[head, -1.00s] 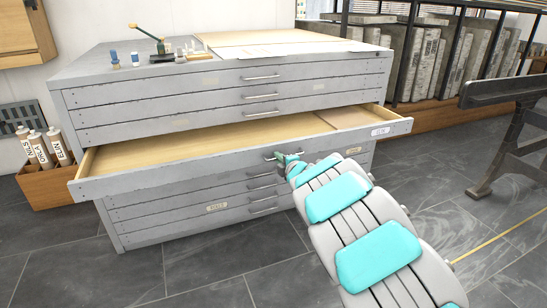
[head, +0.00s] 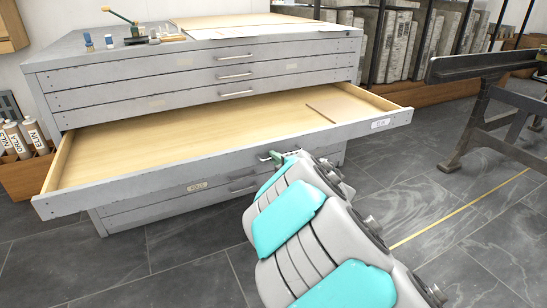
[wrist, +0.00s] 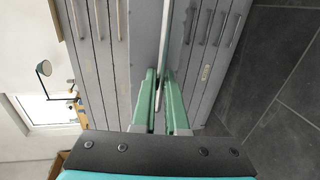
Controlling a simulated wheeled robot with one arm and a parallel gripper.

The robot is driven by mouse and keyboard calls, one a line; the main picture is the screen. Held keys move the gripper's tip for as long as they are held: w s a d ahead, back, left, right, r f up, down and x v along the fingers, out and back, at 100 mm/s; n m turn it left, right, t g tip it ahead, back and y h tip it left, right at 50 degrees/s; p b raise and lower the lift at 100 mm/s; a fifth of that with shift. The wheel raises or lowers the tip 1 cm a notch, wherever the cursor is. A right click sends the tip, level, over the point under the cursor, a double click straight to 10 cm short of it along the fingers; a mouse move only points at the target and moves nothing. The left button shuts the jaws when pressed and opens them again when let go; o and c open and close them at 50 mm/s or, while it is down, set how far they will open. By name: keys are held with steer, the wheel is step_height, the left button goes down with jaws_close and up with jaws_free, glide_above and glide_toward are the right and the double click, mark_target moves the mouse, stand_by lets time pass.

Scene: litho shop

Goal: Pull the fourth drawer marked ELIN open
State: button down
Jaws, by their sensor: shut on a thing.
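The drawer marked ELIN (head: 230,168) stands well out of the grey flat-file cabinet (head: 60,98) in the head view. Its label (head: 380,124) is at the right end of its front. A flat brown sheet or board (head: 350,107) lies inside at the right; the rest of the wooden floor is bare. My gripper (head: 284,157) is at the handle in the middle of the drawer front. In the wrist view its green fingers (wrist: 159,98) are closed around the handle bar (wrist: 163,60).
Shut drawers are above and below the open one. A crate of labelled rolls (head: 22,170) is at left. A dark bench (head: 480,75) stands at right. Grey tiled floor in front is clear.

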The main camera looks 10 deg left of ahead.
steer(key=shift+d+f, duration=0.1)
steer(key=shift+f, duration=0.05)
steer(key=c, duration=1.2)
jaws_free()
steer(key=shift+c, duration=0.2)
steer(key=shift+s, duration=0.1)
steer(key=v, duration=0.7)
steer(key=shift+s+d+p, duration=0.2)
steer(key=shift+s+p, duration=0.1)
steer(key=shift+p, duration=0.05)
